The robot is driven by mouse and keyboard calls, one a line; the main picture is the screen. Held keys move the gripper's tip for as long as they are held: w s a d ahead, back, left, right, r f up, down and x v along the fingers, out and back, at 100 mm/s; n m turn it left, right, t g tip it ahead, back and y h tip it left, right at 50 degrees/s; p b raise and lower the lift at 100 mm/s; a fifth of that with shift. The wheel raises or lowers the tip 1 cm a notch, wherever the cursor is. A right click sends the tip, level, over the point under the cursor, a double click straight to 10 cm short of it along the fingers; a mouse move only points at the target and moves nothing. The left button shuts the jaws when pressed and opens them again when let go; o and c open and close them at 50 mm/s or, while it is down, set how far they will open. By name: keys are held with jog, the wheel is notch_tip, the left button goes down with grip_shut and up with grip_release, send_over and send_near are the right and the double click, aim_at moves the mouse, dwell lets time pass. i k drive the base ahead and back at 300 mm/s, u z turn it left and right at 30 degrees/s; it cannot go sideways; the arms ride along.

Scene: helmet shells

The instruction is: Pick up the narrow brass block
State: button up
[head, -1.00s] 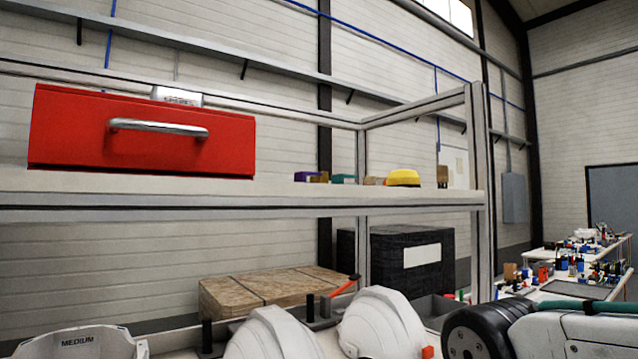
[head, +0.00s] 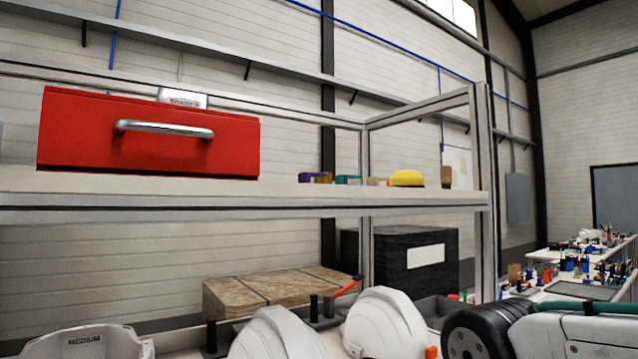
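Small blocks stand in a row on the upper shelf board (head: 240,200), right of the red drawer. A purple block (head: 309,177) has a small brass-brown block (head: 326,178) against its right side. A teal block (head: 348,180) and a tan block (head: 376,181) follow to the right, then a yellow dome-shaped thing (head: 407,178) and an upright brown block (head: 446,177). They are too small to tell surely which is the narrow brass one. My gripper is not in view; only part of my arm shows at the lower right.
The red drawer box (head: 150,150) with a metal handle fills the shelf's left. A frame post (head: 482,150) stands at the shelf's right end. Below are white helmet shells (head: 385,325), a brown slab (head: 275,288) and a black case (head: 400,262). Cluttered tables (head: 575,285) stand far right.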

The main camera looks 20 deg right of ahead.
aim_at(328, 179)
jog(key=u, duration=3.7)
jog(key=k, duration=2.95)
jog(key=z, duration=1.7)
jog(key=i, duration=0.5)
